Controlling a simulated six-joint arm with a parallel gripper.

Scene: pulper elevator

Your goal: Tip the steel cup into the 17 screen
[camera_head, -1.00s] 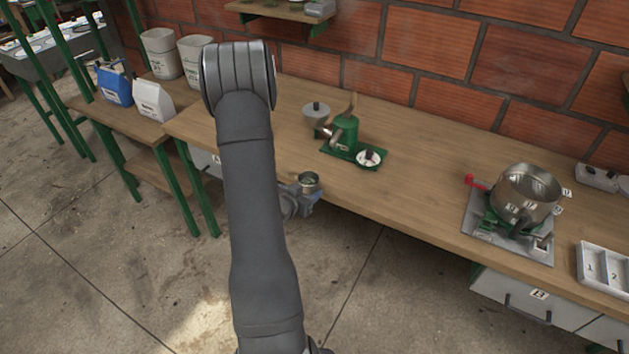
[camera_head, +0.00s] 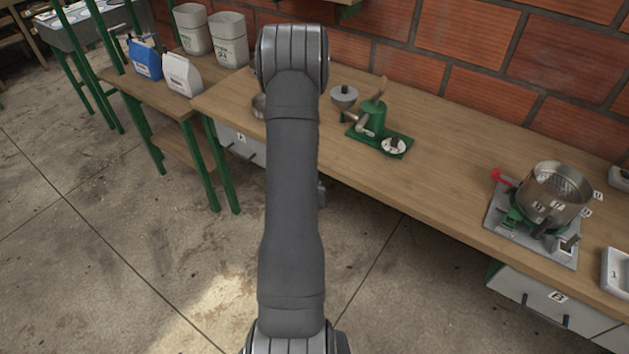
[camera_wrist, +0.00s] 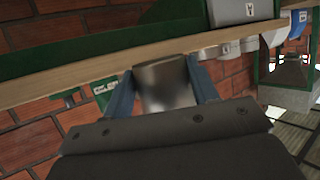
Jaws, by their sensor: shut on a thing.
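My gripper (camera_wrist: 160,66) shows in the wrist view with its blue fingers shut on the steel cup (camera_wrist: 165,90), one finger on each side. The cup's inside and contents do not show. In the head view the held cup is hidden behind my arm; only a sliver of the gripper shows at the arm's right edge. The round steel screen stack (camera_head: 556,188) stands at the right of the bench, with a perforated bottom visible inside. Small number tags are on and beside it, too small to read surely. The gripper is well to its left.
The screens sit on a green and grey stand with a red handle (camera_head: 502,177). A green hand pulper (camera_head: 373,122) stands mid-bench. A steel container (camera_head: 259,107) is partly hidden behind my arm. A white tray (camera_head: 615,272) lies far right. Bench front between pulper and screens is clear.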

